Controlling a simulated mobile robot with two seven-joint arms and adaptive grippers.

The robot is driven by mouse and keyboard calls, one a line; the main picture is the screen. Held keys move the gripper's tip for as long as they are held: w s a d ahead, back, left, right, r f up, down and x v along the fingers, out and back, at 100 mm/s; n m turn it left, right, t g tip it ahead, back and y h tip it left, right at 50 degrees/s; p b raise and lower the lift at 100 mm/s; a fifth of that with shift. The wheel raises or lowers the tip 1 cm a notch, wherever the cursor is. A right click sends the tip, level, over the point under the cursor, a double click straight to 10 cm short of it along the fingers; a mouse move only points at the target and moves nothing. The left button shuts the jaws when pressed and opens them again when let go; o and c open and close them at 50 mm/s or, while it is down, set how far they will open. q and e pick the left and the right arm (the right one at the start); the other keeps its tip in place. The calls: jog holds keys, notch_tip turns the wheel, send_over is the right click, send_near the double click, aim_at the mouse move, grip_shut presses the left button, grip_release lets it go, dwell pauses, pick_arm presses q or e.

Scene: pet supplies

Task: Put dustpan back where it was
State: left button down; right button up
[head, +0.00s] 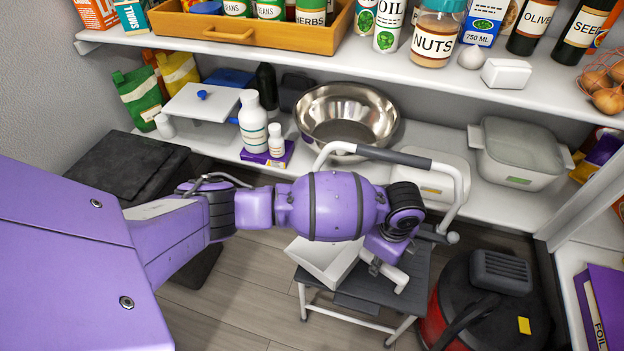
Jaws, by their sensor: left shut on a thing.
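The dustpan (322,262) looks like a white, shallow, open pan. It is at the lower middle of the head view, over the step stool (375,298). My left arm reaches in from the left, and its gripper (386,272) points down just right of the pan. The left gripper is shut on the dustpan; its fingers are partly hidden by my wrist. I cannot tell whether the pan touches the stool's step. My right gripper is not in view.
The stool's raised handrail (408,158) stands close behind my wrist. A red and black vacuum cleaner (490,300) is right of the stool. The lower shelf holds a metal bowl (347,115), white bottles (253,122) and a lidded container (520,150). Wooden floor (235,300) is clear at lower left.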

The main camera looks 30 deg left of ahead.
pick_arm(q)
jog(key=shift+w+r, duration=0.15)
jog(key=shift+w, duration=0.35)
jog(key=w, duration=0.2)
jog(key=w+a+b, duration=0.1)
jog(key=shift+w+a, duration=0.1)
jog(key=shift+w, duration=0.25)
jog(key=shift+s+f+b, duration=0.15)
jog(key=shift+f+b, duration=0.2)
jog(key=shift+f, duration=0.45)
jog(key=c, duration=1.5)
grip_release()
jog(key=shift+f, duration=0.1)
